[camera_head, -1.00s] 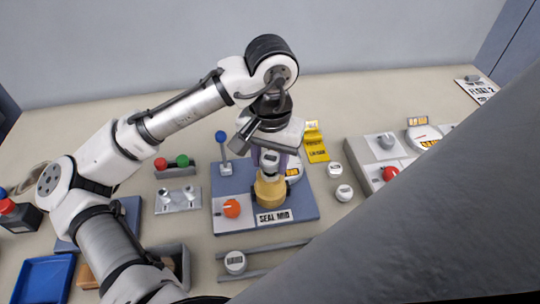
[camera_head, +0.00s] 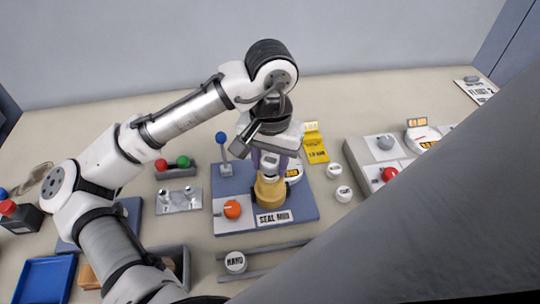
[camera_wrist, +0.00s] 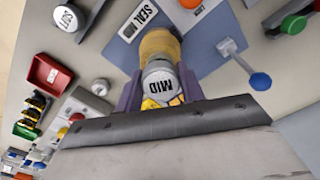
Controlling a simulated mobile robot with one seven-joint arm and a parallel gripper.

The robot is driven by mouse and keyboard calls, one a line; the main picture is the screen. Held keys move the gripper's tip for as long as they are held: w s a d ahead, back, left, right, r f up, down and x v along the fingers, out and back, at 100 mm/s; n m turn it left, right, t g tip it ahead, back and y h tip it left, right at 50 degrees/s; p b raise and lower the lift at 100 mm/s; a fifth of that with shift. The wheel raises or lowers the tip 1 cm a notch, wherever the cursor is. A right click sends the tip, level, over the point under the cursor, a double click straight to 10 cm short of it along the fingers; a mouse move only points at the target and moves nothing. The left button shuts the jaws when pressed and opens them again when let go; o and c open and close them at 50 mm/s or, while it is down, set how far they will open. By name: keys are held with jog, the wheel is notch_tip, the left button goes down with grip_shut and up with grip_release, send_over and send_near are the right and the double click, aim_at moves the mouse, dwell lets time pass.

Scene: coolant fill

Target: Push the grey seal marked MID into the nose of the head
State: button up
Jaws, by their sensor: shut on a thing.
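The grey-white seal marked MID (camera_wrist: 160,84) is held between the purple fingers of my gripper (camera_wrist: 160,92). The seal also shows in the head view (camera_head: 270,163), between the fingers of my gripper (camera_head: 270,160). The yellow-brass head (camera_head: 270,190) stands on a blue base plate (camera_head: 305,208) behind a plate reading SEAL MID (camera_head: 273,217). The head also shows in the wrist view (camera_wrist: 159,45), directly beyond the seal. The seal is at the top of the head, roughly in line with it. I cannot tell how far, if at all, it sits inside the nose.
A blue-knobbed lever (camera_head: 222,138) and an orange knob (camera_head: 232,209) stand on the left of the base plate. A yellow tag (camera_head: 315,146) is behind right. White seals (camera_head: 334,171) lie to the right, and another (camera_head: 235,262) lies by a grey rail in front.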

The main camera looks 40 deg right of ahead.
jog(key=shift+f+b, duration=0.35)
jog(key=shift+f, duration=0.35)
jog(key=o, duration=1)
jog(key=shift+r, duration=0.1)
notch_tip(320, 180, up, 14)
jog(key=shift+f+b, duration=0.15)
jog(key=shift+b, duration=0.2)
jog(key=shift+c, duration=0.2)
